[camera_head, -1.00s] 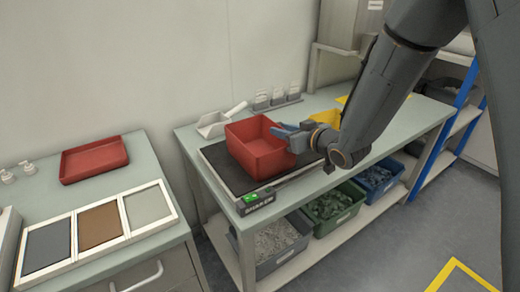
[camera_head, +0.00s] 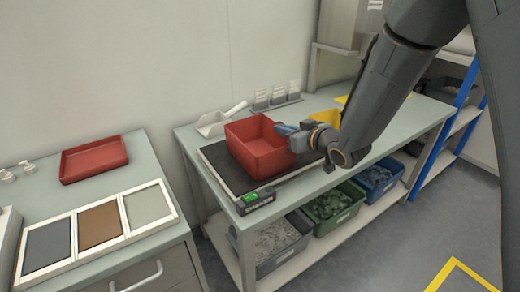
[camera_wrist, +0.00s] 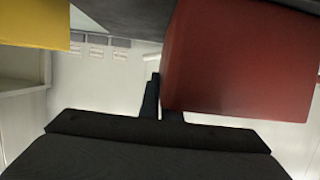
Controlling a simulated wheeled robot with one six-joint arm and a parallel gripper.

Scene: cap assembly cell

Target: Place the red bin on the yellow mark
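The red bin (camera_head: 258,148) is open-topped and stands upright on a dark plate (camera_head: 219,163) on the far bench. In the wrist view the red bin (camera_wrist: 240,70) fills the upper right. My gripper (camera_head: 286,129) is at the right rim of the bin. In the wrist view my gripper's fingers (camera_wrist: 162,108) are close together, one on each side of the bin's wall, and look shut on it; the bin hides part of one finger. Yellow lines (camera_head: 455,264) also mark the floor at lower right.
A yellow object (camera_head: 326,117) stands behind my gripper. A white scoop (camera_head: 218,122) and a rack of small containers (camera_head: 277,98) are at the wall. A display box (camera_head: 255,200) is at the bench's front edge. A red tray (camera_head: 95,159) is on the left bench.

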